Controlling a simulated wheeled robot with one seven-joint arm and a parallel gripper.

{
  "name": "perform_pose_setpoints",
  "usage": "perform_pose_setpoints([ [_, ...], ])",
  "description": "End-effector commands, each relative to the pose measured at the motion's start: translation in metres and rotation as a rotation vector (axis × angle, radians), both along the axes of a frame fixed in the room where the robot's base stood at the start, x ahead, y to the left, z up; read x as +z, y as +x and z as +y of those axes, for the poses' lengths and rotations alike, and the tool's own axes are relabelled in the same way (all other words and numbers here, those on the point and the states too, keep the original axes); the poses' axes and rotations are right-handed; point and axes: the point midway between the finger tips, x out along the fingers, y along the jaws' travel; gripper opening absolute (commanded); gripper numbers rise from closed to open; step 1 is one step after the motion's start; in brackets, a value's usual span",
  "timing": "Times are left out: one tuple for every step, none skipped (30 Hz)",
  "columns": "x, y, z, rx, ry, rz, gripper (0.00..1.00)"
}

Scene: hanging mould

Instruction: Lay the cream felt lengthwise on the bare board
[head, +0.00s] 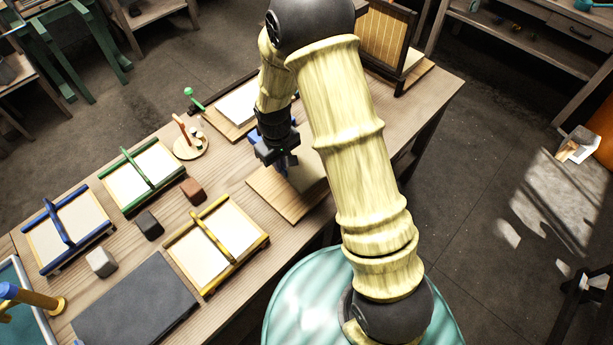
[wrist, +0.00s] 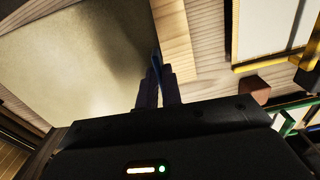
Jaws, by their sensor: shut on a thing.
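My gripper (head: 284,168) is shut on the edge of the cream felt (head: 309,169), low over the pale wooden board (head: 268,194). In the wrist view, the felt (wrist: 75,65) fills the left side, with a soft shadow near the fingers (wrist: 156,82). A strip of the board (wrist: 172,40) shows just right of the felt. In the head view, my arm hides the felt's right part and the board's far side. I cannot tell how much of the felt touches the board.
Another board with a white sheet (head: 240,105) lies behind. Yellow (head: 216,245), green (head: 141,177) and blue (head: 70,232) handled frames stand left, with small blocks (head: 194,190) between. A round stand with a peg (head: 189,146) is behind left. An upright screen (head: 384,38) stands at the far end.

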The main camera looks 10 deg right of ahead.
Motion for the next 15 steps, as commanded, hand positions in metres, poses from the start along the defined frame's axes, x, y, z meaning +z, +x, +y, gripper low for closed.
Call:
perform_pose_setpoints([
  [-0.003,-0.003,0.012,0.038,0.002,-0.003,0.00],
  [-0.001,-0.005,0.016,0.056,0.001,-0.003,0.00],
  [0.001,-0.007,0.021,0.072,0.001,-0.002,0.00],
  [0.002,-0.008,0.023,0.082,0.000,-0.001,0.00],
  [0.004,-0.009,0.025,0.088,-0.001,0.000,0.00],
  [0.005,-0.009,0.025,0.091,-0.001,0.000,0.00],
  [0.006,-0.010,0.026,0.092,-0.002,0.000,0.00],
  [0.006,-0.010,0.026,0.092,-0.002,0.000,0.00],
  [0.006,-0.010,0.025,0.091,-0.002,0.000,0.00],
  [0.006,-0.009,0.025,0.091,-0.002,0.000,0.00],
  [0.006,-0.009,0.025,0.091,-0.001,0.001,0.00],
  [0.006,-0.009,0.025,0.091,-0.001,0.001,0.00],
  [0.006,-0.009,0.025,0.091,-0.001,0.001,0.00],
  [0.006,-0.009,0.025,0.090,-0.001,0.001,0.00],
  [0.004,-0.009,0.025,0.090,-0.001,0.002,0.00],
])
